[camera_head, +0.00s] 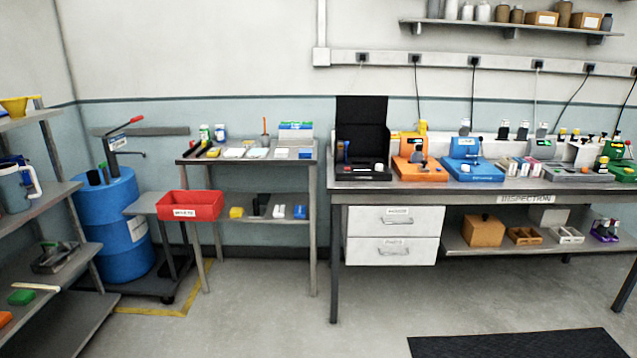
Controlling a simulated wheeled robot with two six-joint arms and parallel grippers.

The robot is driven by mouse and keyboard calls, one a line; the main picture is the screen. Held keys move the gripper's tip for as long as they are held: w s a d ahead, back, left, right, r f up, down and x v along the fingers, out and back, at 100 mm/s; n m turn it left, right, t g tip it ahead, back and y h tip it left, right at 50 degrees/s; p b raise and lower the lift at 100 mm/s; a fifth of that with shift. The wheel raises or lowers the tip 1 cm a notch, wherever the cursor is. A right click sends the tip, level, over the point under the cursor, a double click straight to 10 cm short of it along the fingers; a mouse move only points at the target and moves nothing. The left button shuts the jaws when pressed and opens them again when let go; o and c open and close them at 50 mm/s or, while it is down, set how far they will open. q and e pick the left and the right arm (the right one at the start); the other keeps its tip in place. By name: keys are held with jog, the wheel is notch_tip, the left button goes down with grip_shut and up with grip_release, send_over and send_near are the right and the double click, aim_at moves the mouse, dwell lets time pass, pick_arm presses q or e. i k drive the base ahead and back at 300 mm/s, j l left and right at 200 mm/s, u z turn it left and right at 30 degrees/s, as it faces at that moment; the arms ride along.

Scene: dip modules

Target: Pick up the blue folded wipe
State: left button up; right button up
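The small metal side table (248,160) stands left of the workbench. On its top lies a row of flat pieces: a whitish piece (233,153), a pale, faintly bluish piece (257,153), and a small blue piece (305,154) near the right end. They are too small to tell which is the blue folded wipe. A blue item (300,212) also sits on this table's lower shelf; I cannot tell whether it is cloth or solid. Neither of my grippers is in view.
A red bin (189,206) stands at the table's left front, with a blue drum (117,232) further left. The inspection bench (340,184) carries a black case (362,130) and orange and blue fixtures. The floor (262,305) before the side table is clear.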

aim_at(304, 153)
jog(key=i, duration=1.65)
jog(key=i+z, duration=0.1)
jog(key=i, duration=0.7)
jog(key=i+j+z, duration=0.15)
jog(key=i, duration=0.65)
